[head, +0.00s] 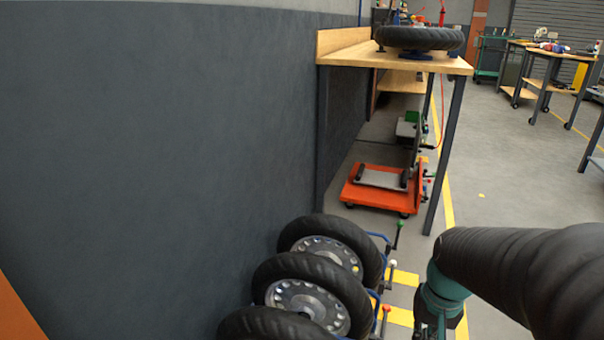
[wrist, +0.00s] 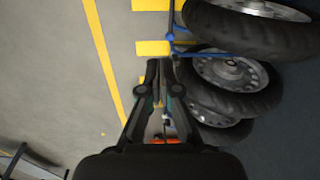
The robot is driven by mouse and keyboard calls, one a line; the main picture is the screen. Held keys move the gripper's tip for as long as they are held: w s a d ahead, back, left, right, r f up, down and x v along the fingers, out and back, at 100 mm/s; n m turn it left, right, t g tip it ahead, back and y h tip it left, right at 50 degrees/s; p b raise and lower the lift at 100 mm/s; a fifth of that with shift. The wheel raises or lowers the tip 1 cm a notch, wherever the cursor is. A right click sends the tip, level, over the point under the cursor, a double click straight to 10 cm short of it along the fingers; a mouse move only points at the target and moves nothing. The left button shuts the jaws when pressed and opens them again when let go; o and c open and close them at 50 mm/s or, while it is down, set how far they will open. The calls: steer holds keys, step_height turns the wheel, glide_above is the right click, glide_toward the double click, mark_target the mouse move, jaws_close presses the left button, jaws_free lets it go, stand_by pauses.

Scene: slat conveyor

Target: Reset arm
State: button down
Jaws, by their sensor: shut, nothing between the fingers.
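My gripper (head: 432,328) is at the bottom right of the head view, partly cut off by the frame edge. It is beside the row of wheels, to their right. In the wrist view my gripper (wrist: 160,68) shows from behind with its two fingers close together. It is shut and holds nothing. My arm, wrapped in a black sleeve, reaches in from the right of the head view.
Several spoked wheels with black tyres (head: 335,240) stand in a blue rack along the dark grey wall (head: 160,130). A wooden bench (head: 345,45) bears a flat-lying tyre (head: 420,38). An orange cart (head: 375,190) is below. Open floor (head: 500,190) lies right.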

steer(key=s+a+r+n+t+p, duration=0.1)
steer(key=s+a+r+t, duration=0.1)
steer(key=r, duration=0.4)
steer(key=s+a+r+n+t+p, duration=0.1)
steer(key=s+a+r+n+t, duration=0.1)
steer(key=r, duration=0.5)
steer(key=shift+s+a+r+t, duration=0.2)
steer(key=shift+s+a+t, duration=0.3)
steer(key=shift+s+a, duration=0.6)
steer(key=shift+w+a, duration=0.1)
steer(key=shift+w, duration=0.05)
